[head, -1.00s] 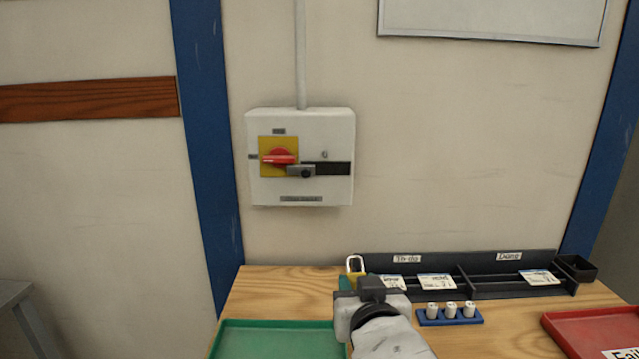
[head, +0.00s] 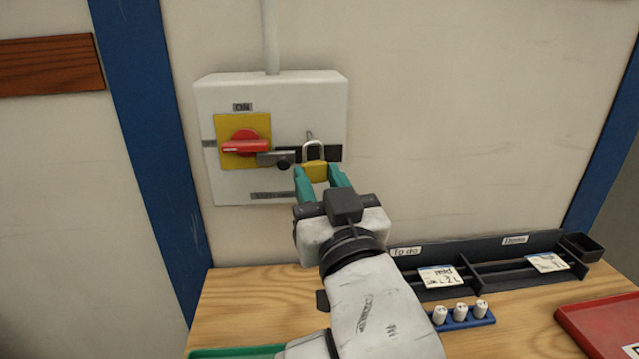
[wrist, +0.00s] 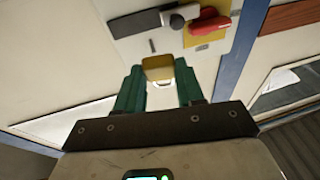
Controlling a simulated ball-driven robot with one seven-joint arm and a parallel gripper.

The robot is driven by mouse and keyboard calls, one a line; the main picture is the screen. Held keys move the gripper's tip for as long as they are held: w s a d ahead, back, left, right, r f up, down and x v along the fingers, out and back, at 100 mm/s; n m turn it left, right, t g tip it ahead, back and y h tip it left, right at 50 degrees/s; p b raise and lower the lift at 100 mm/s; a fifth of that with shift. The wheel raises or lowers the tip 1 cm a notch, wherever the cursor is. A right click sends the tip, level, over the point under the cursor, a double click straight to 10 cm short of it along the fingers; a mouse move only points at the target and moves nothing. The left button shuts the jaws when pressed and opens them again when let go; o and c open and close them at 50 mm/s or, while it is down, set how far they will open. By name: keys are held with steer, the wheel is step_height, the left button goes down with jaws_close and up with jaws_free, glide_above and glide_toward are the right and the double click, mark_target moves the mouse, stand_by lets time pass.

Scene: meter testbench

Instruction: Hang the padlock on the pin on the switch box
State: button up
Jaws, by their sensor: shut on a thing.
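The padlock (head: 314,172) has a yellow body and a pale shackle pointing up. My gripper (head: 320,180) is shut on its body, between green fingers, in front of the right half of the switch box (head: 230,185). In the wrist view the padlock (wrist: 158,66) sits between the fingertips. A small hook-like pin (head: 309,134) shows on the box just above the shackle top in the head view. Whether the shackle touches it I cannot tell. The red rotary handle (head: 243,146) lies horizontal on a yellow plate, beside a grey slide with a black knob (head: 283,164).
Below is a wooden bench (head: 240,300) with a black divided tray (head: 490,279), a blue holder (head: 465,318) with white cylinders, a red tray (head: 600,330) and a green tray (head: 235,353). A conduit (head: 270,35) rises from the box. Wall right of the box is clear.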

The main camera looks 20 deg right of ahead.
steer(key=w+d, duration=0.2)
steer(key=w, duration=0.5)
steer(key=shift+w+d+f, duration=0.15)
steer(key=shift+d+f, duration=0.05)
steer(key=shift+f, duration=0.15)
stand_by(0.9)
stand_by(0.5)
steer(key=o, duration=1.1)
steer(key=shift+o, duration=0.2)
steer(key=shift+a, duration=0.15)
